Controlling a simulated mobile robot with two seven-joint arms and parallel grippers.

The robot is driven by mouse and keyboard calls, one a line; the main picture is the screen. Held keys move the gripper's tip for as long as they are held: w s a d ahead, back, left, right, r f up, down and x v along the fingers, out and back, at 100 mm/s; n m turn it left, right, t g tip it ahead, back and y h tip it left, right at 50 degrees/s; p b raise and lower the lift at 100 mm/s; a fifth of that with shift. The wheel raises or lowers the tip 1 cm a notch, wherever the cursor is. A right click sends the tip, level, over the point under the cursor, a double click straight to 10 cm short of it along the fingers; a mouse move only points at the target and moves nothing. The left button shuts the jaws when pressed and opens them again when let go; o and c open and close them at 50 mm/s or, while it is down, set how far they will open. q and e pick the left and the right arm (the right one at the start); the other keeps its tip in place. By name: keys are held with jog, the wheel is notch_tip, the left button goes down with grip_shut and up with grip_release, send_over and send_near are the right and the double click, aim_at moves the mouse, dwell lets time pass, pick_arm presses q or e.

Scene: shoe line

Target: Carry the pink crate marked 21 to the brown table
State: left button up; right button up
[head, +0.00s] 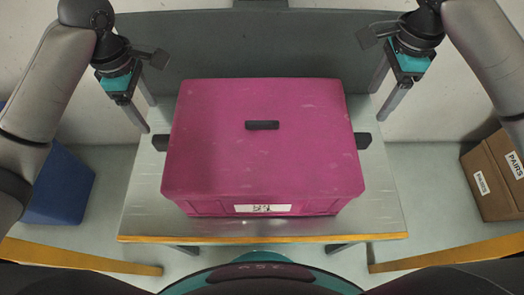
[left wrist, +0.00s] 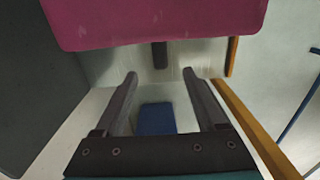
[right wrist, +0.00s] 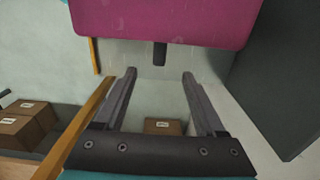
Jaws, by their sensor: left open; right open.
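The pink crate (head: 262,160) sits on a grey metal table, lid closed, with a white label (head: 263,208) on its near side; the marking is hard to read. A black handle juts from each end, the left one (head: 160,142) and the right one (head: 363,140). My left gripper (head: 147,115) is open and empty beside the left handle, which also shows in the left wrist view (left wrist: 160,55) just beyond the fingertips. My right gripper (head: 383,106) is open and empty near the right handle, seen past its fingertips in the right wrist view (right wrist: 159,54). No brown table is recognisable.
The grey table (head: 230,228) has an orange front edge. A blue bin (head: 62,187) stands on the floor at the left. Brown cardboard boxes (head: 490,178) stand at the right. A grey panel (head: 300,40) rises behind the crate.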

aim_at(357, 135)
pick_arm(q)
jog(key=shift+f, duration=0.1)
notch_tip(357, 135, down, 15)
jog(key=shift+f, duration=0.1)
pick_arm(e)
notch_tip(357, 135, down, 15)
jog(key=shift+f, duration=0.15)
pick_arm(q)
jog(key=shift+c, duration=0.2)
pick_arm(e)
jog(key=shift+c, duration=0.2)
pick_arm(q)
grip_shut()
pick_arm(e)
grip_shut()
pick_arm(q)
jog(key=shift+w, duration=0.1)
pick_arm(e)
jog(key=shift+w, duration=0.1)
